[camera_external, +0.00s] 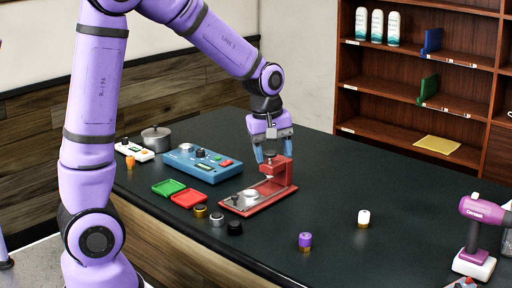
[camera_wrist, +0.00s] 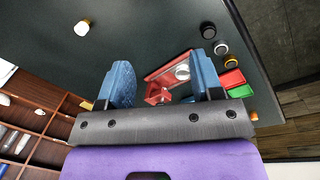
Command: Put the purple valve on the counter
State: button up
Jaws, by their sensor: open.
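The purple valve (camera_external: 305,241) stands upright on the dark counter (camera_external: 400,255) near its front edge, with a gold-coloured lower part. I cannot make it out in the wrist view. My gripper (camera_external: 272,150) points down with its blue fingers apart, at the upright end of the red stand (camera_external: 242,208). A small grey knob shows between the fingers in the external view; whether they touch it I cannot tell. In the wrist view my open gripper (camera_wrist: 163,80) has the red stand (camera_wrist: 150,77) beyond its fingers.
A white-topped valve (camera_external: 364,218) stands right of the purple one. A purple drill (camera_external: 481,228) is at the far right. Left are a blue box (camera_external: 200,162), green (camera_external: 169,187) and red (camera_external: 189,198) trays, and several small knobs (camera_external: 217,219). The counter's middle is mostly clear.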

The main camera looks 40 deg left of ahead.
jog(key=s+a+r+m+t, duration=0.1)
jog(key=s+a+r+m, duration=0.2)
jog(key=s, duration=0.5)
jog(key=s+a+r+m+t, duration=0.1)
jog(key=s+a+r+m, duration=0.2)
jog(key=s, duration=0.5)
jog(key=s+a+r+m+t+y, duration=0.1)
jog(key=s+a+r+m+t, duration=0.1)
jog(key=s+r+m, duration=0.3)
jog(key=s+a, duration=0.1)
jog(key=s, duration=0.2)
jog(key=shift+s+a+r, duration=0.3)
jog(key=shift+s, duration=0.05)
